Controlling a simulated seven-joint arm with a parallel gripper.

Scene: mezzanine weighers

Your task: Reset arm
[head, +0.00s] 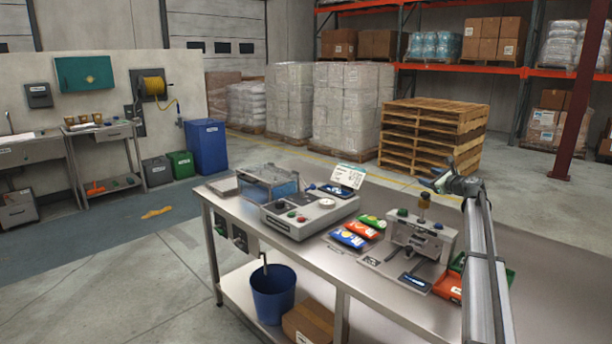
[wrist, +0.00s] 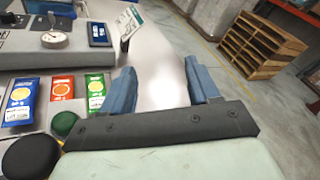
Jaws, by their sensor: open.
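My gripper (head: 432,180) is raised above the right part of the steel workbench (head: 300,254) in the head view, at the end of my arm. In the wrist view its two blue-grey fingers (wrist: 160,88) stand apart with nothing between them. Bare bench top and floor show behind the gap. The gripper touches no object that I can see.
Below and left of my gripper are a sealing machine (head: 418,235) and several colored packets (head: 348,238). A weighing unit (head: 303,213) and a tilted card (head: 348,176) stand farther left. Pallets (head: 431,137) stand behind the bench. Air around my gripper looks clear.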

